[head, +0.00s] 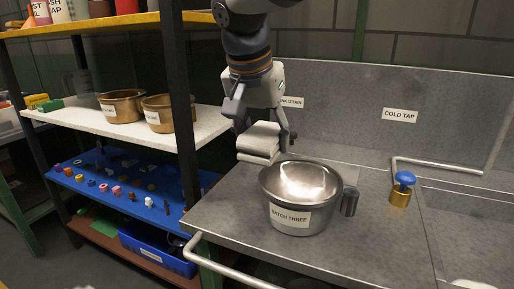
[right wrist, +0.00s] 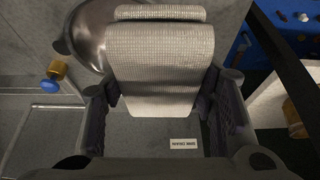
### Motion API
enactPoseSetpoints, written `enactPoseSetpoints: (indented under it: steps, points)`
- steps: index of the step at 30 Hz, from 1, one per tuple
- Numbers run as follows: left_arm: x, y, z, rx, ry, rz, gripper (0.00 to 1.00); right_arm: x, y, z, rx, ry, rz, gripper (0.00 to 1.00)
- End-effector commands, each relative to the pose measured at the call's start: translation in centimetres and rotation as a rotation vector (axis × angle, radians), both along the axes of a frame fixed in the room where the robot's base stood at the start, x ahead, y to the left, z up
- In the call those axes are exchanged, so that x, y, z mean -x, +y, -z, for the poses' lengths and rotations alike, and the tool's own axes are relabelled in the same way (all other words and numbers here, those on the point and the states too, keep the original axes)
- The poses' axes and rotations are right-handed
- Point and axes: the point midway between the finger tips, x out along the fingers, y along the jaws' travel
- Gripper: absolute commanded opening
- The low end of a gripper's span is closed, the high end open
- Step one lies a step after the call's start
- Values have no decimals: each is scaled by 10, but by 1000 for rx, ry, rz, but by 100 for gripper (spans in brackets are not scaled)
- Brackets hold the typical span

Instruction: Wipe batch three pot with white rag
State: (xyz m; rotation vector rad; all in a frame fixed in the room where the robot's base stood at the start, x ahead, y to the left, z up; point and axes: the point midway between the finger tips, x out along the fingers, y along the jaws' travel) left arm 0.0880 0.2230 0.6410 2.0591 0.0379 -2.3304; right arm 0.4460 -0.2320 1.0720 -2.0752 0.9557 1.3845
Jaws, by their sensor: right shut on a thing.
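The batch three pot (head: 299,200) is a shiny steel pot with a dark handle and a "BATCH THREE" label, upright on the metal counter. In the right wrist view its rim and side (right wrist: 90,38) show at the upper left, partly behind the rag. The white rag (head: 259,142) is a folded pad, held just above and left of the pot's back rim. It fills the middle of the right wrist view (right wrist: 160,60). My right gripper (head: 264,132) is shut on the rag, with a finger on each side. I cannot tell whether the rag touches the pot. My left gripper is not in view.
A gold tap with a blue knob (head: 402,188) stands right of the pot, beside the sink (head: 470,235). A shelf rack (head: 180,110) at left holds copper pots (head: 122,105) and small parts on a blue shelf. A rail (head: 235,262) runs along the counter front.

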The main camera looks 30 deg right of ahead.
Motion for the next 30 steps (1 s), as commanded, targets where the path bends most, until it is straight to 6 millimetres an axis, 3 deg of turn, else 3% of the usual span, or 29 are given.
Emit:
enactPoseSetpoints:
  steps: [13,30]
  points:
    - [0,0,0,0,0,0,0,1,-2,-8,0,0,-1,11]
    - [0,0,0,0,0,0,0,1,-2,-63,-1,-1,0,11]
